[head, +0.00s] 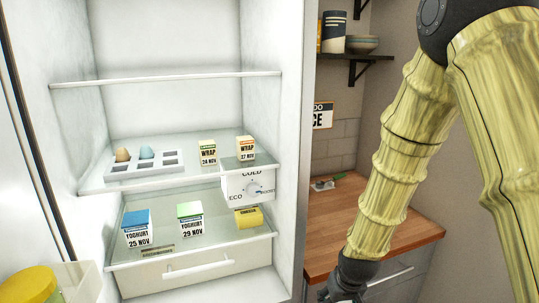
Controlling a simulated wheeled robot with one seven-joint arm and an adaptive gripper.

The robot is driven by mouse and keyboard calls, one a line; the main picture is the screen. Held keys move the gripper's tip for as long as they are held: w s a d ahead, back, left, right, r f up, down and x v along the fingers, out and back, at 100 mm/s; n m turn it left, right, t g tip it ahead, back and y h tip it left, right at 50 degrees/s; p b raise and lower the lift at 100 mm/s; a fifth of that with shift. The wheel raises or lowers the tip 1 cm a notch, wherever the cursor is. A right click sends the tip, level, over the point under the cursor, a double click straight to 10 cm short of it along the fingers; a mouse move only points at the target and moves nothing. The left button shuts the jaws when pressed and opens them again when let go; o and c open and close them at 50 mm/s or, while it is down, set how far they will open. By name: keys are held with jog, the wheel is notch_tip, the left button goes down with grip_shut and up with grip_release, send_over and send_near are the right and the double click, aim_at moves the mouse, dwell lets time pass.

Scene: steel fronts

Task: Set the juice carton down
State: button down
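My gripper (343,290) is at the bottom edge of the head view, beside the wooden worktop's front and to the right of the open fridge (165,32). Only its dark upper part shows. Its fingertips are cut off, so whether it is open or shut, and whether it holds anything, is hidden. I see no carton marked as juice in this view. Inside the fridge, two small wrap boxes, one (208,152) and another (246,148), stand on the middle shelf. A blue-topped yoghurt (138,229) and a green-topped yoghurt (190,220) stand on the lower shelf.
An egg tray (145,167) holds two eggs on the middle shelf. A yellow item (249,218) lies lower right under the dial box (250,186). The upper shelf (165,77) is empty. The worktop (370,225) is mostly clear. A yellow-lidded jar (28,282) is at lower left.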

jog(key=shift+m, duration=0.6)
jog(key=s+f, duration=0.1)
jog(key=f, duration=0.2)
jog(key=s+f, duration=0.1)
jog(key=f, duration=0.3)
jog(key=s+f, duration=0.1)
jog(key=f, duration=0.2)
jog(key=shift+s+a+f, duration=0.1)
jog(key=shift+a+f, duration=0.1)
jog(key=shift+a, duration=0.1)
